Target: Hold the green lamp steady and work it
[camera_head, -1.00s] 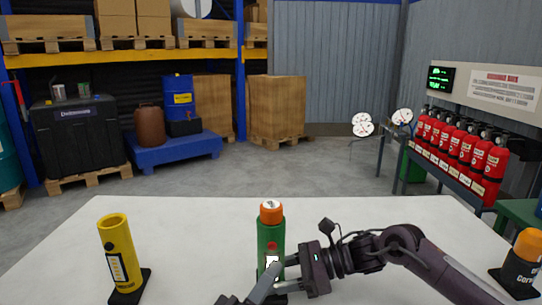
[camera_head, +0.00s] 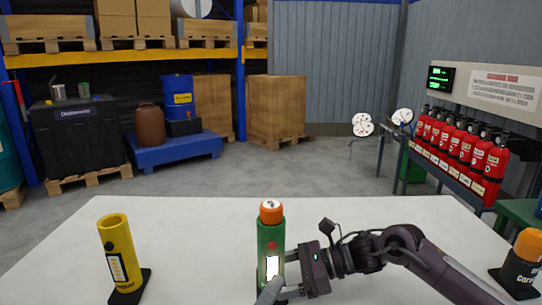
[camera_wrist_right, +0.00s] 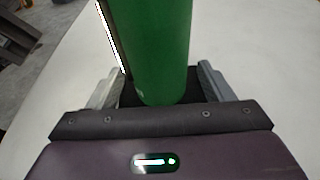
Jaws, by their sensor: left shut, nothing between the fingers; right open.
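The green lamp (camera_head: 264,235) stands upright at the front middle of the white table, with an orange top, a red button and a white panel on its side. My right gripper (camera_head: 290,288) reaches it from the right. In the right wrist view the lamp's green body (camera_wrist_right: 150,50) stands between the open fingers of the right gripper (camera_wrist_right: 158,88), with gaps showing at both sides.
A yellow cylinder (camera_head: 118,247) on a dark base stands at the table's left. A black item with an orange top (camera_head: 521,262) stands at the right edge. The white table (camera_head: 190,230) is clear between them and the lamp. Red extinguishers (camera_head: 466,145) stand on a rack beyond.

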